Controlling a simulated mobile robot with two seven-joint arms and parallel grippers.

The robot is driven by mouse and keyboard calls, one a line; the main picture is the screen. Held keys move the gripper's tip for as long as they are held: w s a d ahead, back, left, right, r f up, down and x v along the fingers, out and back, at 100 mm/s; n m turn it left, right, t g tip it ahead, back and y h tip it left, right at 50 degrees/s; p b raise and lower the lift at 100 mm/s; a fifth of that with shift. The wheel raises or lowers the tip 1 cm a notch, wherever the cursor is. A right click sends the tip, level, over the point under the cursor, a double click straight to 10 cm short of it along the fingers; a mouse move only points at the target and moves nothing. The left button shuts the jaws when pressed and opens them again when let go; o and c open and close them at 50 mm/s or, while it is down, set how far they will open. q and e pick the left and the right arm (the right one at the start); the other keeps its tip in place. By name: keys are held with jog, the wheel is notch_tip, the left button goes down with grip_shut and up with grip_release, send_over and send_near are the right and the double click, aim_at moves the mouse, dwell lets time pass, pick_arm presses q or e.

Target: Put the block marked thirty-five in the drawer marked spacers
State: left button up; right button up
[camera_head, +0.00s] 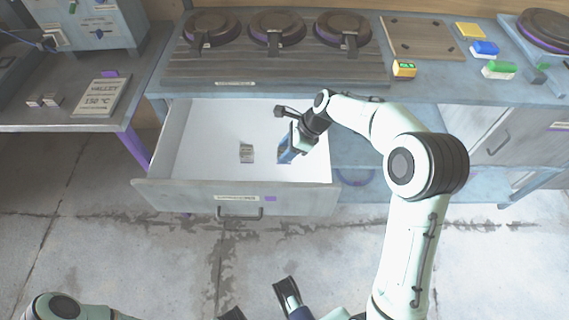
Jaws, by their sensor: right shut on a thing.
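The drawer (175,196) under the bench is pulled out. The label on its front (237,198) is too small to read. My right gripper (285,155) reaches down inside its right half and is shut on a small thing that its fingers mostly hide. A small grey block (247,153) lies on the white drawer floor, left of my right gripper and apart from it. I cannot read any mark on it. Parts of my left arm (62,306) show at the bottom edge.
Several round dark presses (278,30) stand on the bench above. Small blocks (36,100) and a sign (101,97) reading 150 °C are on the left table. Yellow, blue and green items (484,47) lie at the right. The rest of the drawer floor is clear.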

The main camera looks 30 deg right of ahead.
notch_tip(320, 180, down, 2)
pick_arm(q)
jog(key=shift+w+a+f+t+b, duration=0.25)
jog(key=shift+w+f+b, duration=0.15)
jog(key=shift+w+f, duration=0.2)
jog(key=shift+w+a+f+t+b, duration=0.25)
jog(key=shift+w+f+b, duration=0.2)
jog(key=shift+w, duration=0.2)
pick_arm(e)
notch_tip(320, 180, down, 5)
jog(key=shift+r, duration=0.1)
jog(key=o, duration=1.2)
jog(key=shift+f, duration=0.2)
jog(key=shift+c, duration=0.2)
jog(key=shift+r, duration=0.25)
pick_arm(q)
jog(key=shift+g, duration=0.5)
jog(key=shift+s+d+r+p, duration=0.25)
jog(key=shift+s+r+p, duration=0.5)
jog(key=shift+s+d+r+p, duration=0.25)
jog(key=shift+s+r+p, duration=0.45)
jog(key=shift+r, duration=0.05)
pick_arm(e)
jog(key=v, duration=1.1)
jog(key=shift+s+d+r, duration=0.15)
jog(key=shift+s+r, duration=0.05)
jog(key=shift+r, duration=0.15)
